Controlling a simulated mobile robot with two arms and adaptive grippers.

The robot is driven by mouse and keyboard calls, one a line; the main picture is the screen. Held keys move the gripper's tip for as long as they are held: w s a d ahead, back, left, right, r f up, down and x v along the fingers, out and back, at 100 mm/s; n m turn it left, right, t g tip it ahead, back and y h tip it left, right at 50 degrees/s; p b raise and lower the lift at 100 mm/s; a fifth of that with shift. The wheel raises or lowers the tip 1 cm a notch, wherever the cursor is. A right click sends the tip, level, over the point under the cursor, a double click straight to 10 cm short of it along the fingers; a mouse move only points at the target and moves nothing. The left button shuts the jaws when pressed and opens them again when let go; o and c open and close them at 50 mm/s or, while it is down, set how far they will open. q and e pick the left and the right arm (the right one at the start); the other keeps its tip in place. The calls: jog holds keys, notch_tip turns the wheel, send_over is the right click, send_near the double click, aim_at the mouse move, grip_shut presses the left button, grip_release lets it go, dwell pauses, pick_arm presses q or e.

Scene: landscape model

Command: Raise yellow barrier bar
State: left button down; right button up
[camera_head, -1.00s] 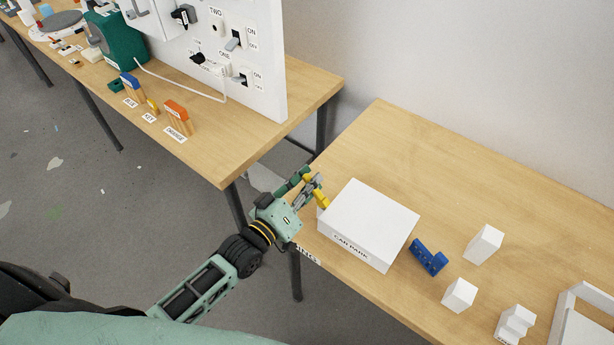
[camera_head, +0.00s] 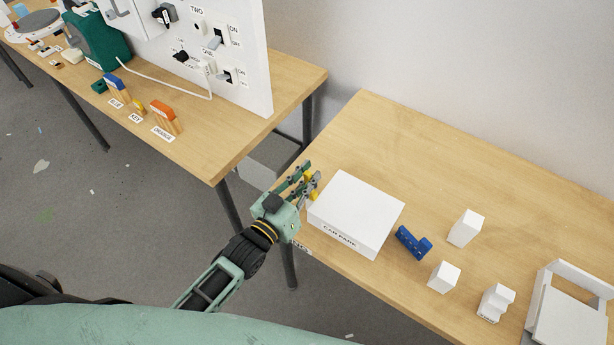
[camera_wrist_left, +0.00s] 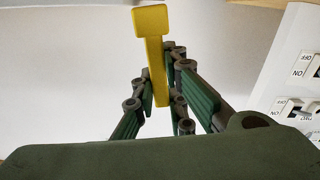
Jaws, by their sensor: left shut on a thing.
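The yellow barrier bar (camera_wrist_left: 154,55) shows in the left wrist view as a narrow bar with a wider square end. It passes between the fingers of my left gripper (camera_wrist_left: 160,100), which is shut on it. In the head view my left gripper (camera_head: 307,180) is at the left side of the white CAR PARK box (camera_head: 357,208). Only small yellow parts show among its fingers there, so most of the bar is hidden. My right gripper is not in view.
A blue block (camera_head: 412,242) and white blocks (camera_head: 466,228) stand right of the box. A white frame (camera_head: 570,305) is at the far right. Another table with a switch panel (camera_head: 240,65) is at the left, with a gap between the tables. The table behind the box is clear.

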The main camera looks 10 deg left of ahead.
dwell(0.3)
pick_arm(q)
jog(key=c, duration=1.8)
grip_release()
jog(key=shift+o, duration=0.2)
jog(key=shift+s, duration=0.1)
jog(key=v, duration=1.2)
